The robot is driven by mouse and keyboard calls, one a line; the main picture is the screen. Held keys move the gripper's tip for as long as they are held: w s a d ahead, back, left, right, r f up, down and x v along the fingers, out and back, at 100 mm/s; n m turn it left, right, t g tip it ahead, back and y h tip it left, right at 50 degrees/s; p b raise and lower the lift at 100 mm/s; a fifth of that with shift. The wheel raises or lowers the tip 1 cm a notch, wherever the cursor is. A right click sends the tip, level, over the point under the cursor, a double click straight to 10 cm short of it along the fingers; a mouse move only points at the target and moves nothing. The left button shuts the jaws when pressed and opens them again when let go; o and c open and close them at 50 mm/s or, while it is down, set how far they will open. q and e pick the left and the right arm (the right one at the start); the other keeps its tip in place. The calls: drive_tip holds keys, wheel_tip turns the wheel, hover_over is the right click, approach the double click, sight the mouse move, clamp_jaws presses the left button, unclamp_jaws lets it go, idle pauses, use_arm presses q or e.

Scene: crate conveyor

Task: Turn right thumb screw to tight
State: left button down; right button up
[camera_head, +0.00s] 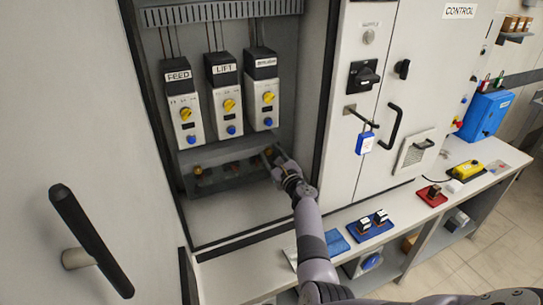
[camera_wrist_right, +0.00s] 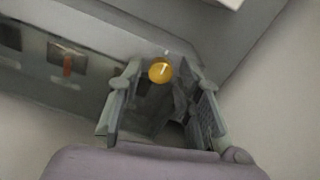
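A round brass-yellow thumb screw (camera_wrist_right: 160,70) shows in the right wrist view on a grey metal block. My right gripper (camera_wrist_right: 165,90) is open, with one finger on each side of the screw and a visible gap to it on both sides. In the head view my right gripper (camera_head: 272,157) reaches the right end of a grey rail (camera_head: 226,181) low in the open cabinet and largely covers the screw there. Another brass screw (camera_head: 198,173) shows at the rail's left end. I cannot read any tight marking. My left gripper is not in view.
Several drive modules with yellow knobs, including FEED (camera_head: 186,112) and LIFT (camera_head: 225,100), hang above the rail. The cabinet's right edge stands close to my right arm. The open door (camera_head: 90,160) is at left. A bench (camera_head: 400,220) with small parts is at right.

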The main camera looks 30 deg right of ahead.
drive_tip(key=shift+o, duration=0.5)
drive_tip(key=s, duration=1.2)
drive_tip(key=shift+a, duration=0.35)
